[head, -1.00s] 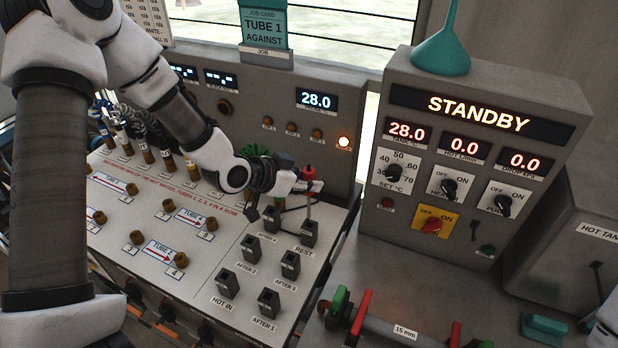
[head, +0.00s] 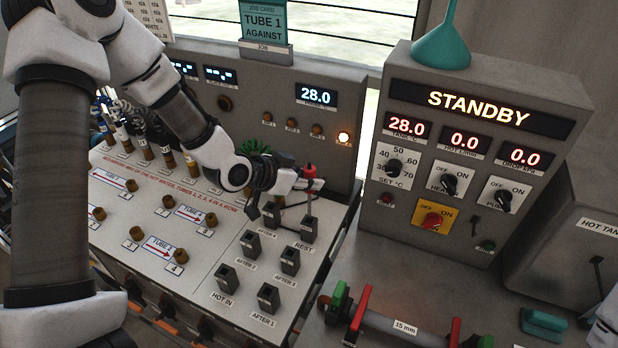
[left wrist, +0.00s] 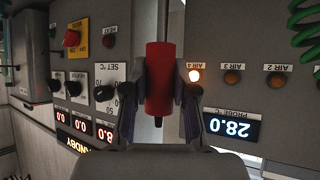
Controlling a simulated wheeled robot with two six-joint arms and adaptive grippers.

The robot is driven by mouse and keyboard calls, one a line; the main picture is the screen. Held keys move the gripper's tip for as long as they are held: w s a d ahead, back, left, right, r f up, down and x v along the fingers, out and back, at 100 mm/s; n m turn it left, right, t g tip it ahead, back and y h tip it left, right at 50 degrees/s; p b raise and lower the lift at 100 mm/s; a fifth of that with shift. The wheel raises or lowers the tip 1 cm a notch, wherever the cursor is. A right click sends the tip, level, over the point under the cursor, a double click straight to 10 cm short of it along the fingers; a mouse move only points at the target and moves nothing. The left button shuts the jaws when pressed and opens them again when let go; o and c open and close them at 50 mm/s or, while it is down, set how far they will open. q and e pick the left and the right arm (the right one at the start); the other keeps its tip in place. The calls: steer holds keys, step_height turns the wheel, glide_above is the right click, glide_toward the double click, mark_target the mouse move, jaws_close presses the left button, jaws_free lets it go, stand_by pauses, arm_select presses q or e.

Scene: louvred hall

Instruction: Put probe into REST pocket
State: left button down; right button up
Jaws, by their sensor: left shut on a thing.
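The probe (head: 309,172) has a red handle and a thin stem pointing down. My left gripper (head: 305,183) is shut on the handle, which also shows upright between the fingers in the left wrist view (left wrist: 159,80). The REST pocket (head: 308,230) is a dark block at the right rear of the sloped panel. The stem lines up with its top in the head view. I cannot tell whether the tip is inside the pocket or just above it. My right gripper is not in view.
The AFTER 4 pocket (head: 271,215) stands just left of REST, the AFTER 3 pocket (head: 290,261) in front. A control box (head: 470,150) reading STANDBY stands to the right. The probe display (head: 316,95) reads 28.0. A 15 mm tube (head: 400,328) lies at front right.

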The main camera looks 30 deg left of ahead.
arm_select(q)
steer(key=shift+f, duration=0.15)
steer(key=b, duration=0.4)
glide_above(310, 215)
steer(key=shift+a+f, duration=0.2)
steer(key=shift+f, duration=2.15)
steer(key=shift+s+f+b, duration=0.25)
steer(key=shift+f+b, duration=0.45)
steer(key=shift+f, duration=0.1)
steer(key=shift+s+f+b, duration=0.25)
steer(key=shift+f+b, duration=0.4)
steer(key=shift+f, duration=0.1)
steer(key=shift+s+f+b, duration=0.4)
steer(key=shift+f+b, duration=0.1)
steer(key=shift+f, duration=0.05)
steer(key=shift+w+g+y+p, duration=0.4)
steer(key=shift+w+g+p, duration=0.3)
steer(key=shift+w+p, duration=0.7)
steer(key=shift+s+p, duration=0.3)
